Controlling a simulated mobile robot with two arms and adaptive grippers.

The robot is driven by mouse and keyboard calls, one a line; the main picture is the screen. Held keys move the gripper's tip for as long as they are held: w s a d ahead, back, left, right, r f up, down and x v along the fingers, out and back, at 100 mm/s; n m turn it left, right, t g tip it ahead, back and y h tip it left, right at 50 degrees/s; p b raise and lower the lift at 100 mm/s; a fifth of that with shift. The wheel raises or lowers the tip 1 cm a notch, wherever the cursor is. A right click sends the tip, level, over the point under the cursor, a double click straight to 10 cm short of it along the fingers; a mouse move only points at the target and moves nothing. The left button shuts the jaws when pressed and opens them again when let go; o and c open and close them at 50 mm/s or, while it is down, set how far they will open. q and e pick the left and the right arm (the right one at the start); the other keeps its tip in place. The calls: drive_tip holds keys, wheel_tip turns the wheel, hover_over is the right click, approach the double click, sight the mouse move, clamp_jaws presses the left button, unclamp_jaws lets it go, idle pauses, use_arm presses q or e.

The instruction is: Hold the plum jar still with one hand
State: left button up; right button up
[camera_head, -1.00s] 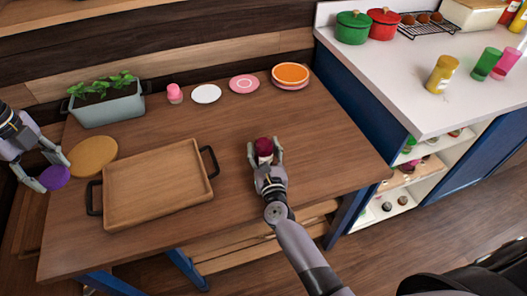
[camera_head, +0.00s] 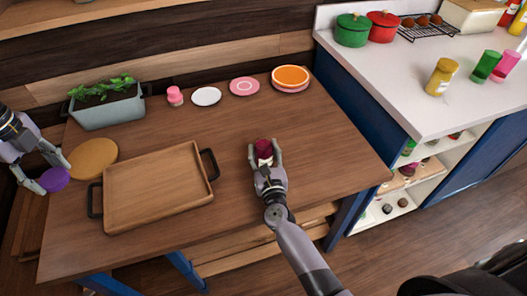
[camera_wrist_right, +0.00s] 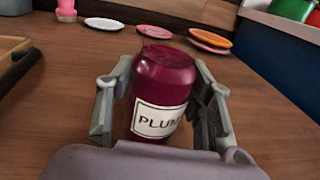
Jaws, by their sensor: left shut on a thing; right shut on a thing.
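The plum jar (camera_head: 264,150) is dark red with a white label. It is at the right part of the wooden table. My right gripper (camera_head: 266,160) is shut around its sides. In the right wrist view the jar (camera_wrist_right: 165,85) sits between the two fingers of my right gripper (camera_wrist_right: 162,110), with its "PLUM" label towards the camera and a dark red top with no separate lid visible. My left gripper (camera_head: 46,173) is shut on a purple disc (camera_head: 54,179), which looks like a lid, at the table's left edge. The jar's underside is hidden.
A wooden tray (camera_head: 155,190) with dark handles and a round board (camera_head: 92,158) lie on the left of the table (camera_head: 235,215). A planter (camera_head: 107,106), a pink-topped jar (camera_head: 175,96) and several plates (camera_head: 206,96) line the back. The table around the jar is clear.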

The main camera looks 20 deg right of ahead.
wheel_tip(320, 180, up, 20)
drive_tip(key=p, duration=1.7)
drive_tip(key=o, duration=0.8)
clamp_jaws()
